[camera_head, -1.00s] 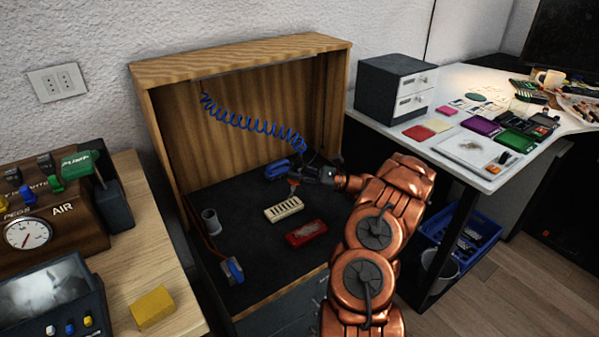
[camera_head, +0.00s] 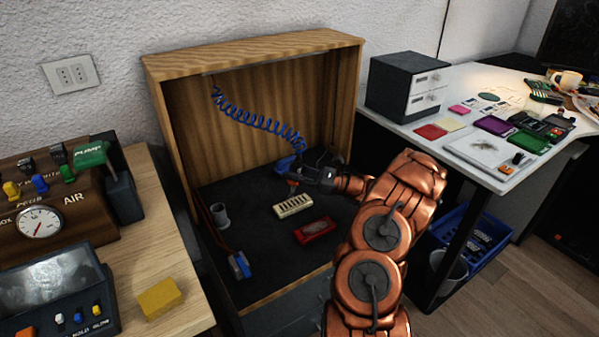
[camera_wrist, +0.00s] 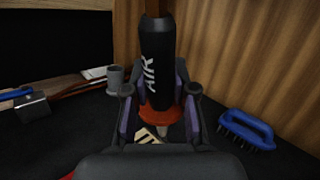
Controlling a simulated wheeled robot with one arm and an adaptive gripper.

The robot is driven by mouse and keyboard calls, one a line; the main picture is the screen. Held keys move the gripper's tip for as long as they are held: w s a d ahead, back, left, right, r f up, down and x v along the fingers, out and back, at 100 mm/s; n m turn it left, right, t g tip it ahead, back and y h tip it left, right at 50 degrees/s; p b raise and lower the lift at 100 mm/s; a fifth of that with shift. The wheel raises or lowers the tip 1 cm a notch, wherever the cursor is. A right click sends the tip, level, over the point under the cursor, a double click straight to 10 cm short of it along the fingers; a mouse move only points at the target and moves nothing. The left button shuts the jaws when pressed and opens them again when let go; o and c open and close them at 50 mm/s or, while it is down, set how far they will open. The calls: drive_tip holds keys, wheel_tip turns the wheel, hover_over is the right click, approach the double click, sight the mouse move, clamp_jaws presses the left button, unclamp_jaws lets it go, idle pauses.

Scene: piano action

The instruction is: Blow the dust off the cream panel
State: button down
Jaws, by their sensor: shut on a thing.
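The cream panel (camera_head: 293,206), with a row of dark slots, lies on the dark floor of the wooden booth. My gripper (camera_head: 302,177) is above its far side. In the wrist view, my gripper (camera_wrist: 160,112) is shut on the black air blower (camera_wrist: 157,62) marked AIR, which has an orange-red collar. A small part of the cream panel (camera_wrist: 149,134) shows below the blower; the rest is hidden by the gripper. I cannot tell any dust on the panel at this size.
A red block (camera_head: 314,230) lies near the cream panel. A blue-handled brush (camera_wrist: 247,128) is to the right in the wrist view. A grey cup (camera_head: 220,215) stands at the booth's left. A blue coiled hose (camera_head: 255,122) hangs at the back. Wooden walls (camera_head: 180,150) enclose the sides.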

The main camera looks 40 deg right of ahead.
drive_tip(key=shift+w+a+b, duration=0.2)
drive_tip(key=shift+a+b, duration=0.15)
drive_tip(key=shift+a, duration=2.05)
drive_tip(key=shift+r, duration=0.15)
drive_tip(key=shift+r+p, duration=1.95)
drive_tip(key=shift+r, duration=0.95)
